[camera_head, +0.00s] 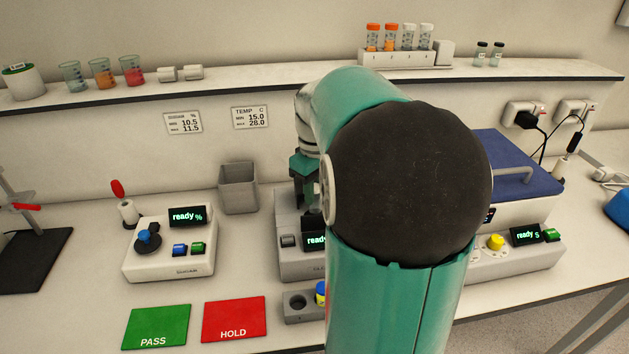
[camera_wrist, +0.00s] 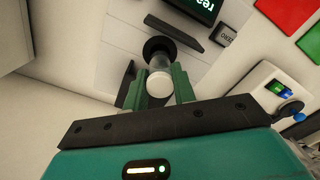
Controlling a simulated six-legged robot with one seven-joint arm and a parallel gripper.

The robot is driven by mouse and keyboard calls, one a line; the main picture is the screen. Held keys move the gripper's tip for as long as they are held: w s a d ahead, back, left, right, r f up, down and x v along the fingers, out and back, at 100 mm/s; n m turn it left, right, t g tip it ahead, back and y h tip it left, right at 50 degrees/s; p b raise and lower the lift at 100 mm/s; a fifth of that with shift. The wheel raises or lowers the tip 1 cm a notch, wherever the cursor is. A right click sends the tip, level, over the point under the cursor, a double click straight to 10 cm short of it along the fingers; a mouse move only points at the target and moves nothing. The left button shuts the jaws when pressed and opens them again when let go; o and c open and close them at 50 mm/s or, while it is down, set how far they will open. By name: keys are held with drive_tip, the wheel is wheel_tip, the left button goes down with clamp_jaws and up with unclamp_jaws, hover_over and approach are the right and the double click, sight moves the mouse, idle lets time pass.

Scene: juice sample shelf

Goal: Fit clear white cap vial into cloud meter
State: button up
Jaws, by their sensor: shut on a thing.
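The vial with a white cap (camera_wrist: 159,84) is held between the two fingers of my gripper (camera_wrist: 158,88) in the wrist view. Its clear body meets the round black socket (camera_wrist: 154,44) of a grey meter. I cannot tell how deep it sits. The meter's lit "ready" display (camera_wrist: 196,7) and ZERO button (camera_wrist: 226,36) are close by. In the head view this grey meter (camera_head: 301,266) stands mid-bench, partly hidden by my arm, and I take it for the cloud meter. My gripper (camera_head: 312,205) is above it; the vial is hidden there.
A white meter (camera_head: 168,260) stands left, another with a yellow knob (camera_head: 496,241) right. Green PASS (camera_head: 156,327) and red HOLD (camera_head: 234,319) mats and a small holed block (camera_head: 299,305) lie in front. A grey bin (camera_head: 239,187) is behind. The shelf above holds a tube rack (camera_head: 400,59).

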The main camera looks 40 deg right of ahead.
sight(316, 209)
drive_tip(key=shift+f, duration=0.6)
drive_tip(key=shift+w, duration=0.1)
drive_tip(key=shift+f, duration=2.4)
idle(0.7)
